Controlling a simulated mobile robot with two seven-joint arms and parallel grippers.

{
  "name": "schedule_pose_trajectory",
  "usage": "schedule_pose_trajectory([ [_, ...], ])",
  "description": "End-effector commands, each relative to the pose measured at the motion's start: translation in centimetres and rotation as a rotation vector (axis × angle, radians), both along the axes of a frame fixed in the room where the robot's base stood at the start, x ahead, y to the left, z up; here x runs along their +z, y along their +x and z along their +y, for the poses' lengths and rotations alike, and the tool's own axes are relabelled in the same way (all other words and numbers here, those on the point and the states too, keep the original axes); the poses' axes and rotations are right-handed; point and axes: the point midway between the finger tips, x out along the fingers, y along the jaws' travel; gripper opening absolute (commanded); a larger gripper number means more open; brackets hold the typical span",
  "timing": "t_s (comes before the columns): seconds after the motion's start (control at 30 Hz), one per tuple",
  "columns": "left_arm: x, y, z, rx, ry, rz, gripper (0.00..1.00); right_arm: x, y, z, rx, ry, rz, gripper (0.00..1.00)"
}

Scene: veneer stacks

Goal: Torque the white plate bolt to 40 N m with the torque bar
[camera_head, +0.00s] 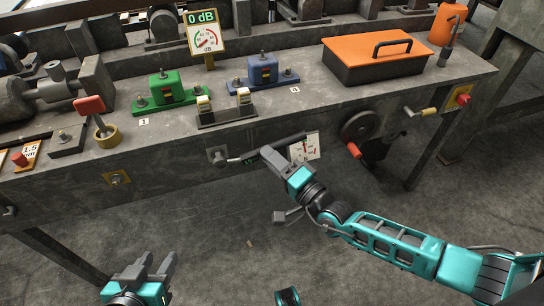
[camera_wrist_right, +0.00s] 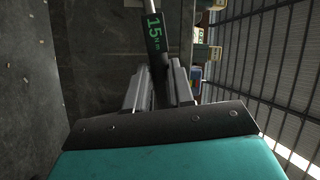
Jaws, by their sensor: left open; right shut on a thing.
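The white plate bolt (camera_head: 217,156) is on a pale square plate on the bench's front face, in the head view. The torque bar (camera_head: 248,158) runs from beside this bolt to the right, its near end at the bolt; whether it is fully seated is too small to tell. My right gripper (camera_head: 266,153) is shut on the bar's dark handle. In the right wrist view the torque bar (camera_wrist_right: 154,32) shows a green reading of 15 N m, with the handle between the fingers. My left gripper (camera_head: 148,268) is open and empty, low in front of the bench.
A brass-coloured plate with a bolt (camera_head: 116,178) is further left on the front face. A white dial (camera_head: 304,147) and a handwheel (camera_head: 360,127) are right of my right gripper. An orange-lidded box (camera_head: 374,55) stands on the bench top.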

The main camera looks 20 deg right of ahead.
Motion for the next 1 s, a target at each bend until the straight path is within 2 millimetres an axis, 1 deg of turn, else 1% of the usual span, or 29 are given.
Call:
schedule_pose_trajectory([
  [0.37,0.1,-0.1,-0.1,-0.003,0.001,0.003,0.43,0.1,-0.4,0.0,0.0,0.0,-0.001,0.0],
  [0.6,1.2,0.0,-0.1,-0.001,0.001,0.001,0.43,0.2,-2.7,-0.1,0.001,-0.001,0.0,0.0],
  [1.0,2.6,0.0,0.0,-0.001,-0.001,0.0,0.43,0.1,-6.7,-0.2,0.001,-0.001,0.0,0.0],
])
